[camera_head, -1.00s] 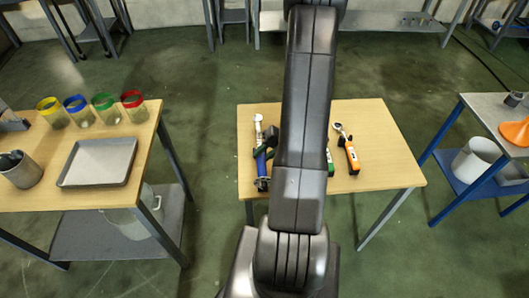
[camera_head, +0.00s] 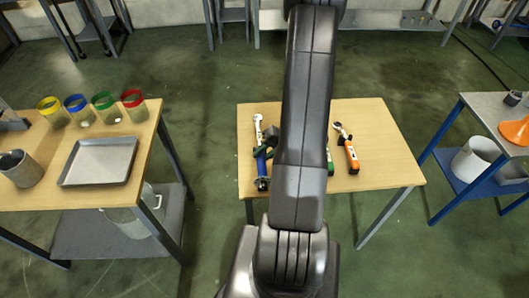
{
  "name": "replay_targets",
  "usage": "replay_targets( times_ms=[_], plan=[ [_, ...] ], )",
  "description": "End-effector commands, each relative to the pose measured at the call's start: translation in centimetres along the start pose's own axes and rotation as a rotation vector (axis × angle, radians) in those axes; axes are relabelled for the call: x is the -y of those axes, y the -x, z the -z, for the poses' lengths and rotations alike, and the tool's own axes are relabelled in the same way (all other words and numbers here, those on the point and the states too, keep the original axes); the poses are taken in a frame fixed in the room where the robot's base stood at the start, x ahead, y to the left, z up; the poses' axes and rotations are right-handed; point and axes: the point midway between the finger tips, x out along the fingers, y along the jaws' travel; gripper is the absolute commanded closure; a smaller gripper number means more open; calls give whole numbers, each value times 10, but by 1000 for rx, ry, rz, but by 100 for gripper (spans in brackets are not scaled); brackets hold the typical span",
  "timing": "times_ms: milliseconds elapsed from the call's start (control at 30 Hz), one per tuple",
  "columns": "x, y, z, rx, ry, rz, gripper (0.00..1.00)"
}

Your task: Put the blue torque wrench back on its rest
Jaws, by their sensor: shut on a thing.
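The blue torque wrench (camera_head: 261,163) is at the left side of the middle wooden table, its silver head toward the far edge and its blue handle toward me. My gripper (camera_head: 263,151) shows only partly, as dark parts beside and across the wrench near its middle. It is shut on the wrench. My arm covers much of the gripper and the table's middle. I cannot tell whether the wrench touches its rest, which I cannot make out clearly.
An orange wrench (camera_head: 351,158) lies right of my arm. A green-handled tool (camera_head: 330,165) is mostly hidden behind the arm. The middle table's right side (camera_head: 385,150) is clear. A left table holds a metal tray (camera_head: 98,162), a grey cup (camera_head: 20,168) and several colour-rimmed jars.

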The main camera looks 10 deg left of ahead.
Motion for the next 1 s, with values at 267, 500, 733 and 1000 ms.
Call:
replay_targets(
  times_ms=[267, 500, 733, 1000],
  plan=[
    [4, -6, 0, 0, 0, -1, 100],
    [8, -10, 0, 1, 1, -1, 100],
    [12, -15, 0, 1, 1, -1, 100],
    [17, -20, 0, 1, 0, -1, 100]
  ],
)
